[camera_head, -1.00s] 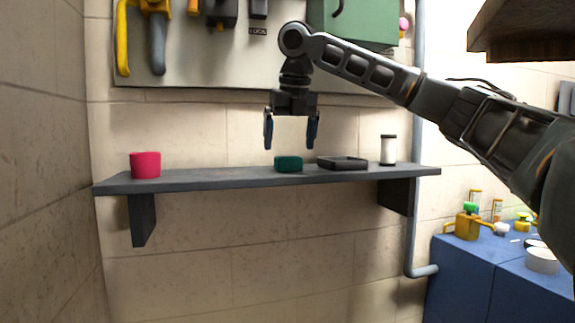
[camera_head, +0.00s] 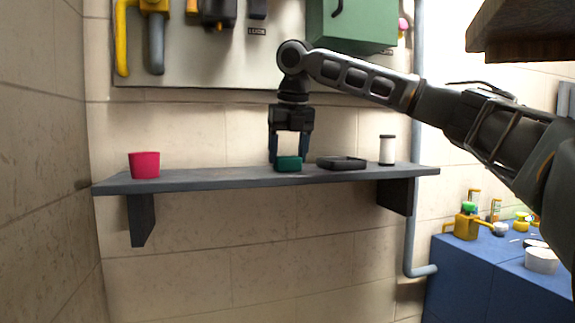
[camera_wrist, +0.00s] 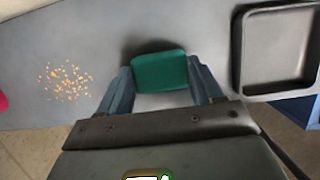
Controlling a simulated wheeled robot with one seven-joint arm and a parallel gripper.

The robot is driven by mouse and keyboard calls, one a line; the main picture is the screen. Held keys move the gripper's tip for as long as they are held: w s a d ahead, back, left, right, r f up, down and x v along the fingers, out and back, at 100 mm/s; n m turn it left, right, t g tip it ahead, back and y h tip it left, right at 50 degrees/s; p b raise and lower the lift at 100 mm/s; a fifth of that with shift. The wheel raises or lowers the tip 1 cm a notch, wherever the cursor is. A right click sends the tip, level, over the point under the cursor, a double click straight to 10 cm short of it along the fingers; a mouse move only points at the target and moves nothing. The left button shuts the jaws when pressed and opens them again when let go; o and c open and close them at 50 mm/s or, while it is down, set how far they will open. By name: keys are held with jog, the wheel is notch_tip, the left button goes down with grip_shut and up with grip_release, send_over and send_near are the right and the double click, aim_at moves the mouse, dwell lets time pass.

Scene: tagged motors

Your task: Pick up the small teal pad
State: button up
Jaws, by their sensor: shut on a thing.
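The small teal pad (camera_head: 289,164) lies on the dark wall shelf (camera_head: 230,180), left of a shallow black tray (camera_head: 342,163). My gripper (camera_head: 289,158) has come down over it, with one finger at each side. In the wrist view the teal pad (camera_wrist: 160,72) sits between the fingertips of my gripper (camera_wrist: 160,75), which is shut on it. The pad still appears to rest on the shelf.
A red cup-like container (camera_head: 145,165) stands at the shelf's left end. A white cylinder with a dark lid (camera_head: 387,150) stands at the right. Orange specks (camera_wrist: 66,80) mark the shelf left of the pad. A tool board (camera_head: 200,60) hangs behind.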

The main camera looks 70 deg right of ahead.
aim_at(288, 157)
jog(key=shift+c, duration=1.2)
notch_tip(288, 157, up, 10)
jog(key=shift+p, duration=0.3)
